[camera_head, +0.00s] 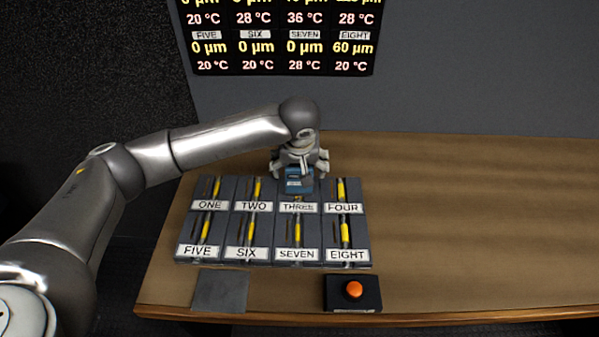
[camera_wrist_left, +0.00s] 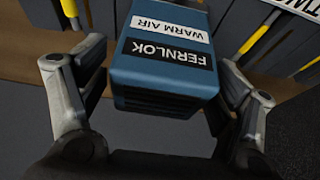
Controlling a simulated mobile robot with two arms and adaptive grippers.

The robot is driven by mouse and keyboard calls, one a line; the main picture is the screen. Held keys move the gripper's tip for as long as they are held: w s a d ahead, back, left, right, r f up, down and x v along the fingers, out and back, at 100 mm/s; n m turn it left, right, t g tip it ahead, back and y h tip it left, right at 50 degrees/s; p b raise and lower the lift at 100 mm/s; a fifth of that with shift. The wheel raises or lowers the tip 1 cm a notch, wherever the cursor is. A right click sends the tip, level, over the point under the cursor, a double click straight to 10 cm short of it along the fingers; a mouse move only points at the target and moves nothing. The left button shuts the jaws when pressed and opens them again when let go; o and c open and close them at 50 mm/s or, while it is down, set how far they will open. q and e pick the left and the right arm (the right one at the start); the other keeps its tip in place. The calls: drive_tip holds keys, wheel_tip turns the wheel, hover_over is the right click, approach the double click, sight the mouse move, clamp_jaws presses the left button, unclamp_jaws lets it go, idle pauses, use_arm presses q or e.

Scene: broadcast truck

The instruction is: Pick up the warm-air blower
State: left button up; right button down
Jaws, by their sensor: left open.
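The warm-air blower (camera_head: 299,182) is a small blue box at the upper end of module THREE (camera_head: 298,207). In the left wrist view the blower (camera_wrist_left: 160,62) shows labels reading WARM AIR and FERNLOK and a dark slotted side. My left gripper (camera_head: 300,172) is above and around the blower, pointing down. In the left wrist view its open fingers stand on either side of the box; whether they touch it I cannot tell. The blower hides the upper part of module THREE. My right gripper is not in view.
Labelled grey modules with yellow bars, ONE (camera_head: 210,205) to EIGHT (camera_head: 347,254), stand in two rows on the wooden table (camera_head: 480,220). A grey pad (camera_head: 220,290) and an orange button (camera_head: 354,289) on a black box lie in front. A readout screen (camera_head: 283,40) hangs behind. The table's right side is clear.

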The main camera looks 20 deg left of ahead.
use_arm(q)
drive_tip(key=shift+x, duration=1)
drive_tip(key=c, duration=1.2)
drive_tip(key=shift+r, duration=0.1)
drive_tip(key=shift+c, duration=0.3)
drive_tip(key=shift+r, duration=0.15)
